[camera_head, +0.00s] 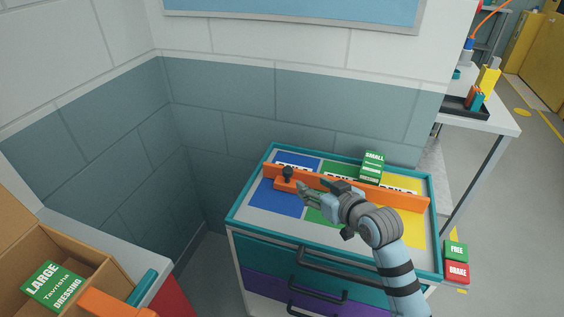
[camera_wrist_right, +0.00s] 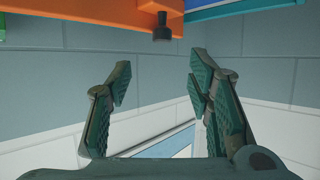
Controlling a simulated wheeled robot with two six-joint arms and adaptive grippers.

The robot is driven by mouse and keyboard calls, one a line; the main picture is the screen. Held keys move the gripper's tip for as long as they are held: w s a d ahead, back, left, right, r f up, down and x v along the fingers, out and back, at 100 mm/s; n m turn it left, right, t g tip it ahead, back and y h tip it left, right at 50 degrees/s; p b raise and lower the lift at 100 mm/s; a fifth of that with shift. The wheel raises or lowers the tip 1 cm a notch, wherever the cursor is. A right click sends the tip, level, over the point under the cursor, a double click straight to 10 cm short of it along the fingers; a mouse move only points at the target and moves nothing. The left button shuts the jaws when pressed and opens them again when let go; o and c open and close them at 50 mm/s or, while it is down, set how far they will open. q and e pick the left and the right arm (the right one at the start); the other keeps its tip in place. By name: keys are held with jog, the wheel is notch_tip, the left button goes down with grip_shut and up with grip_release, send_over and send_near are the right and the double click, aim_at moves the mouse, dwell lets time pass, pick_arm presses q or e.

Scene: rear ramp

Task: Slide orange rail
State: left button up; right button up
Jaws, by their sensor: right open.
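The orange rail (camera_head: 400,198) lies across the top of a teal drawer cabinet, over blue, green and yellow panels. A dark knob (camera_head: 287,173) stands on an orange block at the rail's left part. In the right wrist view the orange rail (camera_wrist_right: 75,12) runs along the top, with the dark knob (camera_wrist_right: 162,30) pointing down from it. My right gripper (camera_head: 303,190) is open and empty, just right of the knob and in front of the rail. Its spread fingers (camera_wrist_right: 158,75) show in the wrist view, apart from the knob. My left gripper is not in view.
A small green box (camera_head: 372,165) stands behind the rail on the cabinet (camera_head: 232,218). Green FREE (camera_head: 456,250) and red BRAKE (camera_head: 456,272) blocks are at right. A cardboard box (camera_head: 20,240) with a large green box (camera_head: 52,286) is at lower left. Walls close the back and left.

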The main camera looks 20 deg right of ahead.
aim_at(289, 171)
jog(key=b+x, duration=0.4)
jog(key=x, duration=0.9)
jog(key=shift+a+r, duration=0.1)
jog(key=shift+a, duration=0.1)
jog(key=shift+w, duration=0.45)
jog(key=shift+s, duration=0.15)
jog(key=shift+c, duration=0.6)
grip_shut()
